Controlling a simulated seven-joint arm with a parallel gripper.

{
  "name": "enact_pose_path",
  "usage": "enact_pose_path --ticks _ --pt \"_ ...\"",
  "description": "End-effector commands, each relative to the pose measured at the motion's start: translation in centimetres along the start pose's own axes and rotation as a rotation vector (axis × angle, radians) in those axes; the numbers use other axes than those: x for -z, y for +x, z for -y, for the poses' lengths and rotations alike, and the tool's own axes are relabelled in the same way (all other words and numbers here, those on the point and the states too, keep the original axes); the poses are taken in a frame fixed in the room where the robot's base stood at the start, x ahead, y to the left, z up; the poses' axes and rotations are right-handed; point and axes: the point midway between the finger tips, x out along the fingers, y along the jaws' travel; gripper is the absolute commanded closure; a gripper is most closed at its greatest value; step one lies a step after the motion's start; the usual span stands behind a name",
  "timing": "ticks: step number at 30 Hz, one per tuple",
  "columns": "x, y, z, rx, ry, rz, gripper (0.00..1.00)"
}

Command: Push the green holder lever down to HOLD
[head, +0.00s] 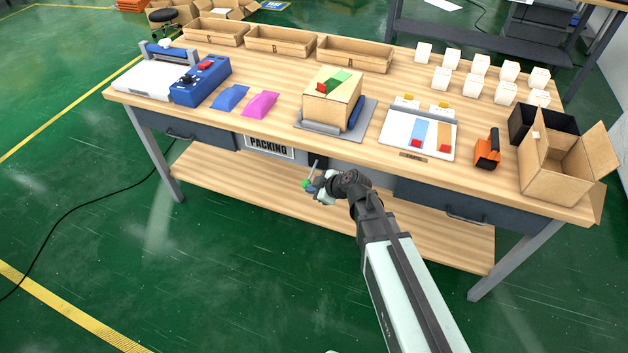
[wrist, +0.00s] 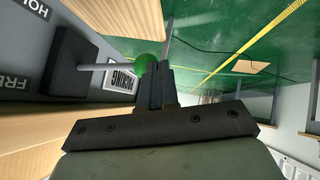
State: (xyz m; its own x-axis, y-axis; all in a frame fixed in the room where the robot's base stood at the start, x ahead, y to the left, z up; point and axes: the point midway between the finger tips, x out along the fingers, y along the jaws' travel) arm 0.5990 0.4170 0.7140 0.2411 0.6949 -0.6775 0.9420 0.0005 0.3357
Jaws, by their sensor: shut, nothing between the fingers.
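The green holder lever has a round green knob (head: 306,184) on a pale rod at the bench's front, below the box holder (head: 362,108). In the wrist view the green knob (wrist: 145,64) ends a straight rod (wrist: 103,66) from a black mount (wrist: 68,62). A HOLD label (wrist: 38,7), partly cut off, and a partly visible FREE label (wrist: 20,84) flank the mount. My gripper (wrist: 156,82) is shut and empty, with its fingers right beside the knob. I cannot tell whether they touch. In the head view my gripper (head: 316,188) is at the knob.
A lower shelf (head: 235,180) runs beneath. The floor in front is clear.

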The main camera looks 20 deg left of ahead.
Motion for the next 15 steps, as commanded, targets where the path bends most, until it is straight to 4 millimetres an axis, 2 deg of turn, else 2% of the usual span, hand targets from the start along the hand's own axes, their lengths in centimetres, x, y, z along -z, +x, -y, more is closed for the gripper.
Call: enact_pose_path --ticks 5,15 --pt "-1.32 1.34 0.70 -0.014 -0.013 0.001 1.00" --pt "-1.11 1.15 0.46 -0.017 -0.016 0.000 1.00"
